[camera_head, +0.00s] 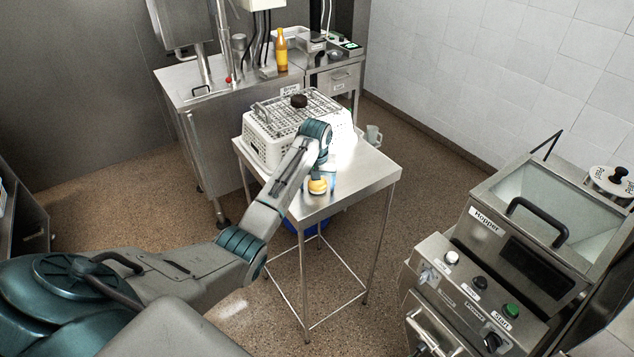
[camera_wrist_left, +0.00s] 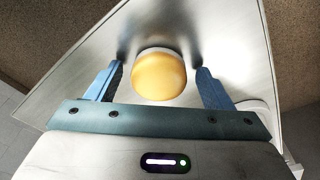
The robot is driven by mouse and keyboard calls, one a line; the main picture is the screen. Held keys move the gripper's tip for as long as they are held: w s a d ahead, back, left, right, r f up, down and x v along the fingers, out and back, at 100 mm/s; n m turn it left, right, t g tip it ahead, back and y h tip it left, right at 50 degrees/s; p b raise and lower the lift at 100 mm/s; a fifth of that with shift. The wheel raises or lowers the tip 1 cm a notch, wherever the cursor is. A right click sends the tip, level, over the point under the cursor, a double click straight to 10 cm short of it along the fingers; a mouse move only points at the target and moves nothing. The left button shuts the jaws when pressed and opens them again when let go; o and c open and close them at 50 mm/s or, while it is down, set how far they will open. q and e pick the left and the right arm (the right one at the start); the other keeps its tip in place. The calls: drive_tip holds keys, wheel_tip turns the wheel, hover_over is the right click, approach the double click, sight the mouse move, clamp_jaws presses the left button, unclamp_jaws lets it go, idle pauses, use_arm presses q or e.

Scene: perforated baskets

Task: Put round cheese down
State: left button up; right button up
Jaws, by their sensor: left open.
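The round cheese (camera_head: 318,186) is a small yellow disc on the near part of the steel table (camera_head: 368,181), beside the white basket. In the left wrist view the cheese (camera_wrist_left: 158,76) sits on the bare table top between my two blue fingers, with a gap on each side. My left gripper (camera_wrist_left: 160,78) is open around the cheese and not touching it. In the head view my left arm reaches over the table and largely hides the left gripper (camera_head: 319,180). My right gripper is not in view.
A white perforated basket (camera_head: 262,150) with a rack and a dark round item (camera_head: 299,101) on top fills the table's back part. The table's right side is clear. A hopper machine (camera_head: 530,235) stands at the right, and a steel counter with an orange bottle (camera_head: 281,50) stands behind.

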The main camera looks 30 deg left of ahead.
sight(317, 184)
use_arm(q)
drive_tip(key=r+b, duration=0.1)
drive_tip(key=r, duration=0.1)
drive_tip(key=r+b, duration=0.1)
drive_tip(key=r, duration=0.1)
drive_tip(key=r+b, duration=0.1)
drive_tip(key=r, duration=0.1)
drive_tip(key=shift+s+d+r+b, duration=0.2)
drive_tip(key=shift+s+r+b, duration=0.05)
drive_tip(key=shift+b, duration=0.05)
drive_tip(key=shift+s+d+r+p, duration=0.15)
drive_tip(key=shift+r+p, duration=0.55)
drive_tip(key=shift+r, duration=0.75)
drive_tip(key=shift+s+r+p, duration=0.25)
drive_tip(key=shift+r+p, duration=0.45)
drive_tip(key=shift+r, duration=0.75)
drive_tip(key=shift+f, duration=0.1)
drive_tip(key=shift+o, duration=0.5)
